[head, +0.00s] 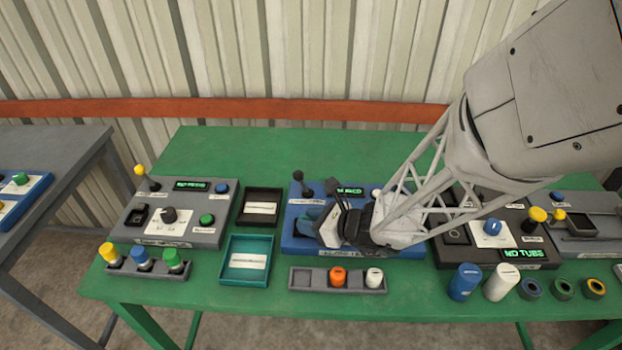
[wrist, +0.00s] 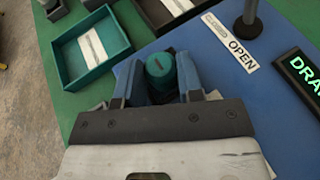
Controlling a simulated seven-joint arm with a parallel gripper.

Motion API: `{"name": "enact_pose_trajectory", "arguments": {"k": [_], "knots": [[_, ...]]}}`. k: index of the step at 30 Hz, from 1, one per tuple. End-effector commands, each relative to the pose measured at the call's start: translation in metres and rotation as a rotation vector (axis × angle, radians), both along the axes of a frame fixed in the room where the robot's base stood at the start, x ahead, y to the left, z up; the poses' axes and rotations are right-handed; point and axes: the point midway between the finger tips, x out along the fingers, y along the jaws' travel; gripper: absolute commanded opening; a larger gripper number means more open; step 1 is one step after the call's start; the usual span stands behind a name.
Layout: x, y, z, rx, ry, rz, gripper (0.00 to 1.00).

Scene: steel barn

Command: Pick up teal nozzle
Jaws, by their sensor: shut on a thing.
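The teal nozzle (wrist: 161,70) is a small round capped piece that shows between the blue fingers of my gripper (wrist: 160,85) in the wrist view. My gripper is shut on it, over the blue panel (wrist: 222,80). In the head view my gripper (head: 318,222) is at the left part of the blue panel (head: 292,239), and the nozzle cannot be made out there. The nozzle's lower end is hidden, so I cannot tell whether it is clear of the panel.
A teal tray (head: 247,281) with a white label and a dark tray (head: 243,219) lie left of the blue panel. A grey rack (head: 308,278) with an orange piece (head: 338,276) and a white piece (head: 374,278) stands in front. A black lever (head: 308,188) rises behind my gripper.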

Motion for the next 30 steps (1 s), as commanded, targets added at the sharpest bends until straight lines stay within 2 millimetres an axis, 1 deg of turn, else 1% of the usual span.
{"name": "enact_pose_trajectory", "arguments": {"k": [8, 11, 17, 23, 30], "knots": [[0.000, 0.000, 0.007, 0.000, -0.002, 0.000, 0.12], [0.000, 0.000, 0.015, 0.000, -0.002, 0.000, 0.12], [-0.002, -0.001, 0.038, 0.000, -0.002, 0.000, 0.12], [-0.029, -0.013, 0.039, 0.001, -0.001, -0.002, 0.12], [-0.067, -0.029, 0.043, 0.001, -0.002, -0.001, 0.12]]}}
